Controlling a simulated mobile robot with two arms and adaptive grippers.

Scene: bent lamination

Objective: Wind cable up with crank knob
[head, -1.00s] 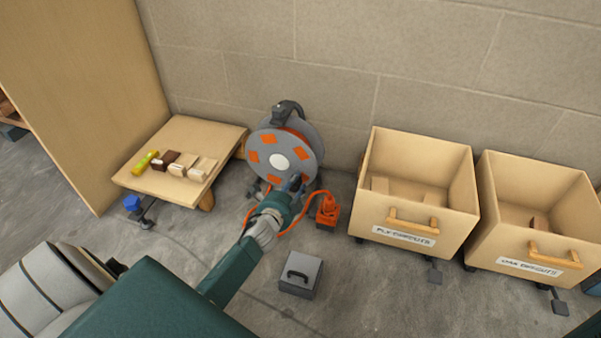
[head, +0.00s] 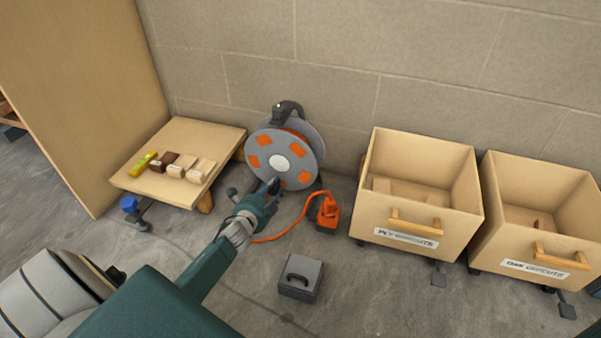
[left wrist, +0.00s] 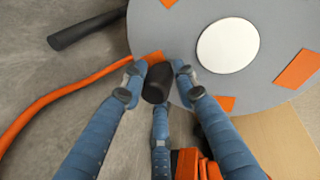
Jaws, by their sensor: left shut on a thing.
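The cable reel (head: 284,158) stands upright by the wall, with a grey disc, orange patches and a white hub; its disc fills the upper right of the left wrist view (left wrist: 256,88). The black crank knob (left wrist: 157,83) sits between the fingers of my left gripper (left wrist: 158,78), which is shut on it at the lower part of the disc. In the head view my left gripper (head: 272,188) largely hides the knob. The orange cable (head: 287,231) runs from the reel's lower side to an orange socket block (head: 328,212) on the floor. My right gripper is not in view.
A low wooden cart (head: 150,185) with several small blocks stands at the left. Two wooden offcut bins (head: 395,222) (head: 530,250) stand at the right. A grey case (head: 300,277) lies on the floor in front. A black bar (left wrist: 86,30) juts out beside the reel.

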